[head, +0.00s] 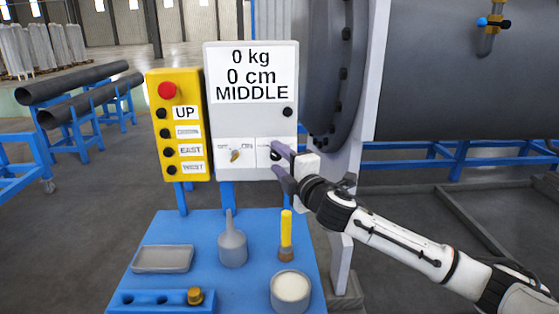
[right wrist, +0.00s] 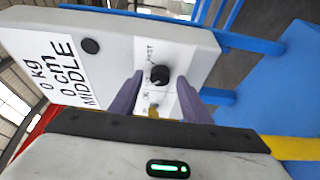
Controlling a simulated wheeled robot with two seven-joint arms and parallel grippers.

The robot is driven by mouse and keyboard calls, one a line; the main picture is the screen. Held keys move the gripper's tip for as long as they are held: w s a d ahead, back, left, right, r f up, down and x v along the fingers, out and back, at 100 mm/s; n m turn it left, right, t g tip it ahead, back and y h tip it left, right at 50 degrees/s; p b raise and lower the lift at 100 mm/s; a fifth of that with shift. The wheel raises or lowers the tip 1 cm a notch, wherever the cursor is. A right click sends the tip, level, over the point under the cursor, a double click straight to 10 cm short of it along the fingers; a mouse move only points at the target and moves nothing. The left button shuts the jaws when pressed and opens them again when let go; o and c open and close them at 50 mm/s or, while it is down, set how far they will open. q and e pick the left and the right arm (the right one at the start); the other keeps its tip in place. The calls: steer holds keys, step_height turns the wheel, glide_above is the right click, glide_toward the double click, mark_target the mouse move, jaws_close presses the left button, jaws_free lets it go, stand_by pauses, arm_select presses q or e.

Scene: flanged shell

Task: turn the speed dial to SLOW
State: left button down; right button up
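The control box (head: 240,122) is pale, with a display (head: 252,75) reading 0 kg, 0 cm, MIDDLE. Its lower right plate holds the speed dial, a black knob (right wrist: 160,75), with a label ending in "ST" beside it in the right wrist view. In the head view my fingers partly cover this dial. My right gripper (head: 276,160) is at the panel, with its purple fingers apart. In the right wrist view the fingertips (right wrist: 158,78) are on either side of the knob; I cannot tell whether they touch it. My left gripper is out of view.
A second knob, yellow-orange (head: 235,155), sits left of the dial. A yellow button box (head: 178,125) with a red button stands further left. Below is a blue table (head: 195,230) with a grey tray, an oil can, a brush and a pot. A large flanged shell (head: 440,80) is to the right.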

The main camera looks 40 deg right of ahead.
steer(key=s+a+b, duration=0.1)
steer(key=s+b, duration=0.1)
steer(key=s, duration=0.8)
steer(key=shift+a, duration=0.3)
steer(key=shift+s, duration=0.1)
